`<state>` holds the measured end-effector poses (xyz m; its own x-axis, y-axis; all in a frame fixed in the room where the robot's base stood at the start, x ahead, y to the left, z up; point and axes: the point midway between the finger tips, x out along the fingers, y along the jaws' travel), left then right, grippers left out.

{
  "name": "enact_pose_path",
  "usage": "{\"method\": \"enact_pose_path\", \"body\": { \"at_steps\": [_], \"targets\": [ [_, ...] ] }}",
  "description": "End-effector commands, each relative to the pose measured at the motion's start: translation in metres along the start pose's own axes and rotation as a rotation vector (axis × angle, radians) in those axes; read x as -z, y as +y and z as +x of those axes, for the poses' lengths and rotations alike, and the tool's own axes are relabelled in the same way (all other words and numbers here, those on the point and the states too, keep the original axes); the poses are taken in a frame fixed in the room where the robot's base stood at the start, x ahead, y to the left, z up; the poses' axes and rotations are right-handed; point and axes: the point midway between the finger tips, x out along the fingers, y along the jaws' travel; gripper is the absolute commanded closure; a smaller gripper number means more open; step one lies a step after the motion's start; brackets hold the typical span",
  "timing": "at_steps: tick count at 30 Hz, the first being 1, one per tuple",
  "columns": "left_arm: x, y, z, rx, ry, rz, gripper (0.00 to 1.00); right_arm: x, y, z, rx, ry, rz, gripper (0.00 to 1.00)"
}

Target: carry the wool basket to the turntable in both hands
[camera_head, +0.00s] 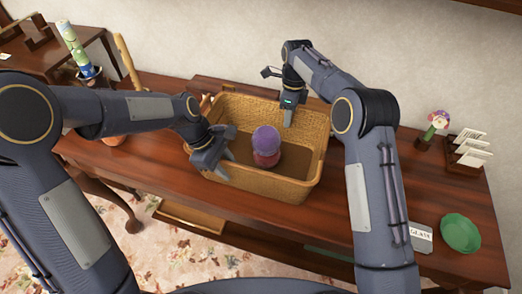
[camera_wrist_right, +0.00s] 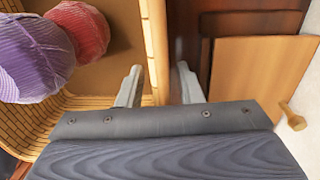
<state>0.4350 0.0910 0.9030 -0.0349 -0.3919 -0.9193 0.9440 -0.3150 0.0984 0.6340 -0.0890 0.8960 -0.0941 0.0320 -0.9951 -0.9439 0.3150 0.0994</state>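The wicker wool basket (camera_head: 262,187) stands on the dark wooden table, with a purple wool ball (camera_head: 265,139) and a red one (camera_head: 266,159) inside. My left gripper (camera_head: 223,163) is at the basket's left wall, fingers pointing right; its grip there is unclear. My right gripper (camera_head: 288,112) points down at the far rim. In the right wrist view, its spread fingers (camera_wrist_right: 158,88) stand on either side of the basket rim (camera_wrist_right: 154,45), with gaps beside it. The wool balls show at the left there. I cannot make out a turntable for certain.
A green bowl (camera_head: 460,232) and a label card (camera_head: 420,237) lie at the table's right front. A letter rack (camera_head: 468,150) and a figurine (camera_head: 435,128) stand at right back. A light wooden board (camera_wrist_right: 258,75) lies beyond the rim in the wrist view.

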Motion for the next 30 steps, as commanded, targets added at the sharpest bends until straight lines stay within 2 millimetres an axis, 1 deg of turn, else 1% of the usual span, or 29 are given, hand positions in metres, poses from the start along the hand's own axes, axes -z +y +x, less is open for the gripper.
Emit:
{"method": "enact_pose_path", "body": {
  "at_steps": [8, 9, 16, 17, 30],
  "targets": [
    [0.0, 0.0001, 0.0017, -0.001, 0.0, 0.0, 0.67, 0.0003, 0.0001, 0.0022, -0.001, 0.001, 0.0, 0.67],
    [0.0, 0.0001, 0.0017, -0.001, 0.0, 0.0, 0.69, 0.0003, 0.0, 0.0022, -0.001, 0.001, 0.0, 0.69],
    [0.0, 0.0002, 0.0015, -0.001, 0.0, 0.0, 0.99, 0.0003, 0.0, 0.0021, 0.0, 0.001, 0.0, 0.99],
    [0.0, 0.0002, 0.0015, -0.001, 0.0, 0.0, 1.0, 0.0003, 0.0, 0.002, 0.0, 0.001, 0.0, 1.0],
    [-0.0004, 0.0006, 0.0005, -0.002, 0.0, 0.001, 1.0, 0.0002, -0.0002, 0.0007, 0.001, 0.0, 0.0, 1.0]
  ]
}}
